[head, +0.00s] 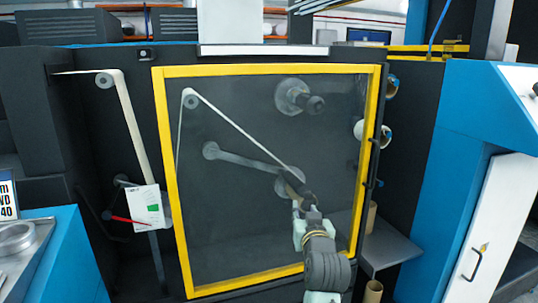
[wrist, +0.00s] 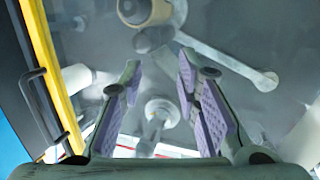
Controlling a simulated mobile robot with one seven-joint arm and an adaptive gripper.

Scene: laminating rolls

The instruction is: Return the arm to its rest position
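My arm reaches up in front of a yellow-framed clear door (head: 176,200) in the head view. My gripper (head: 306,198) is at the lower right part of the door's panel, seen from behind. In the wrist view my gripper (wrist: 158,75) has its two purple-padded fingers spread apart with nothing between them. Behind the panel are a roller hub (head: 293,97) and a grey lever arm (head: 240,158). I cannot tell the gap between my fingertips and the panel.
The door's black handle (wrist: 45,110) is left in the wrist view. A grey shelf (head: 392,250) with cardboard tubes (head: 373,291) is right of the door. A white card (head: 147,207) hangs at left. Blue machine housings (head: 455,150) stand on both sides.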

